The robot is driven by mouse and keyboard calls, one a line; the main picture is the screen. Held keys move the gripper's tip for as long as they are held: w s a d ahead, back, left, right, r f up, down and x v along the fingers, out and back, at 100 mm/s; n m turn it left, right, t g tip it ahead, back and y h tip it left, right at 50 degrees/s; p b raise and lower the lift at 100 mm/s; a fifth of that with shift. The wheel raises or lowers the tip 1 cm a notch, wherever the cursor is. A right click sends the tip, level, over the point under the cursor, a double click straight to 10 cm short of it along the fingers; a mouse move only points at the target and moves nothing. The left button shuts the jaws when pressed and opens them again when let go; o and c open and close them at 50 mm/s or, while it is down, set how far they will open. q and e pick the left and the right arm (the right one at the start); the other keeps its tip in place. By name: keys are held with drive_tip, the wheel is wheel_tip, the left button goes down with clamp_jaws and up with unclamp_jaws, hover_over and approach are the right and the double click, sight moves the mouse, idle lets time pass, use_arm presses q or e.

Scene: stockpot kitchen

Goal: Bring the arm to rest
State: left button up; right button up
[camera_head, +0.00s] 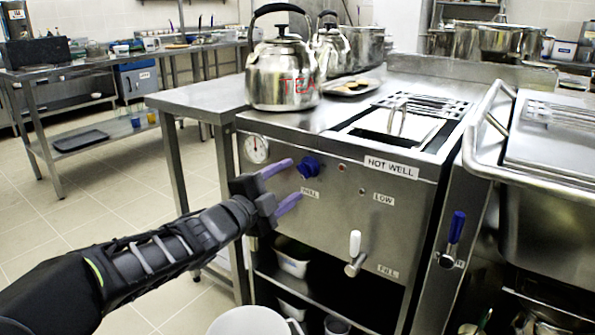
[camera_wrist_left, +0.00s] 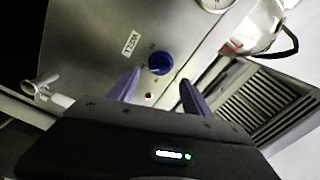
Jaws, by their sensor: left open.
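My left arm (camera_head: 165,255) reaches in from the left in the head view. My left gripper (camera_head: 283,183) has two purple fingers spread apart with nothing between them. Its fingers point toward a blue knob (camera_head: 309,167) on the front panel of the steel hot well unit (camera_head: 340,215). In the left wrist view the blue knob (camera_wrist_left: 160,63) shows beyond and between the two fingertips (camera_wrist_left: 160,85), apart from them as far as I can tell. My right gripper is not in view.
A kettle marked TEA (camera_head: 283,88) stands on the counter, with a second kettle (camera_head: 331,50) behind it. A white-handled tap (camera_head: 355,250) and a blue-handled lever (camera_head: 453,235) stick out at the front. A white pot (camera_head: 250,322) is at the bottom. Open tiled floor (camera_head: 110,190) lies left.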

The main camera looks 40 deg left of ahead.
use_arm(q)
drive_tip(key=shift+s, duration=1)
